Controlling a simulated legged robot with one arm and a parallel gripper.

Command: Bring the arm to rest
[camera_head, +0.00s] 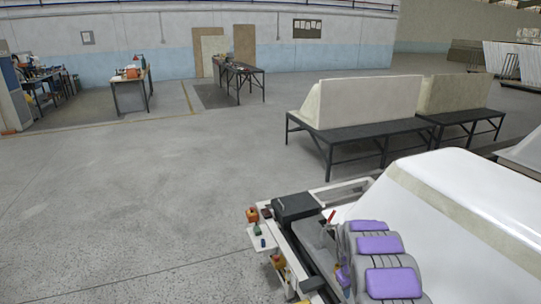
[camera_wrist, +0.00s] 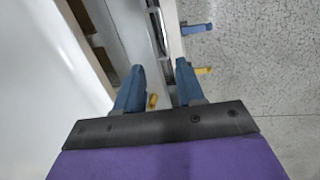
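My arm, grey with purple pads, shows folded low at the bottom right of the head view. My gripper (camera_wrist: 160,88) shows in the wrist view with two blue fingers set apart and nothing between them. Past the fingers are a pale frame edge and the grey floor. In the head view I cannot make out the fingertips.
A large white bathtub shell (camera_head: 465,190) stands close at the right. Two black tables (camera_head: 365,130) carry pale shells behind it. Workbenches (camera_head: 130,85) stand by the far wall. The grey floor (camera_head: 130,200) at the left is clear.

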